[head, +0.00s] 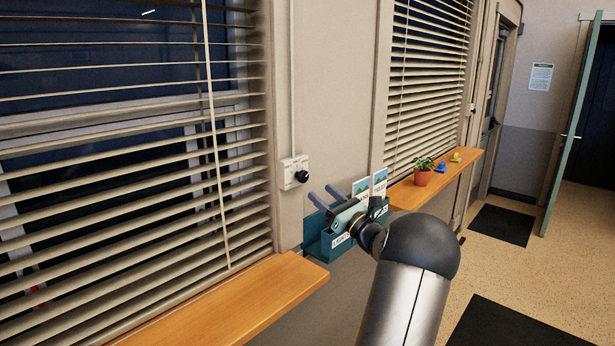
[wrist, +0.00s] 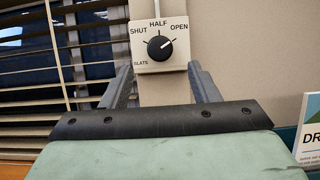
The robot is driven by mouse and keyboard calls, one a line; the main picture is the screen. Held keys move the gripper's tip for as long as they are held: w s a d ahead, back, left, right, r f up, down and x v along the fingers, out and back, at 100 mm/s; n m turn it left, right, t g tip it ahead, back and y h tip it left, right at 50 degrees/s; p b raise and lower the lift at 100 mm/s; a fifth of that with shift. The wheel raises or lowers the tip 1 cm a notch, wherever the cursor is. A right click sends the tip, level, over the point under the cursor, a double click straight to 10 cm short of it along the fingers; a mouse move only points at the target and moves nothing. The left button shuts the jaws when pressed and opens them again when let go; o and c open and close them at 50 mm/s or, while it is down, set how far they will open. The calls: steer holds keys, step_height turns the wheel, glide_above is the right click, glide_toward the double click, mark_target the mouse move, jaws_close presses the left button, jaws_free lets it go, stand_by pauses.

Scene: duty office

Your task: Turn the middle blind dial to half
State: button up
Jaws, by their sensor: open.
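A slats dial, a black knob (wrist: 160,47) on a cream plate (wrist: 143,64), is on the wall between two blinds. Its plate is marked SHUT, HALF and OPEN, and the white pointer aims up and right, toward OPEN. In the head view the knob (head: 302,176) sits on the right part of its plate. My gripper (head: 326,195) is open and empty, below and slightly right of the dial, apart from it. In the wrist view the two fingers of my gripper (wrist: 160,74) point toward the plate, one on each side below the knob.
Slatted blinds (head: 130,180) cover the left window, above a wooden sill (head: 240,300). A teal wall holder (head: 318,240) with cards is close behind my gripper. A potted plant (head: 423,177) and small objects stand on the right sill (head: 410,196).

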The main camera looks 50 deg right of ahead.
mark_target(305, 179)
steer(key=p+x, duration=0.1)
steer(key=x, duration=0.6)
steer(key=shift+w+p, duration=0.15)
steer(key=shift+p, duration=0.25)
steer(key=c, duration=1)
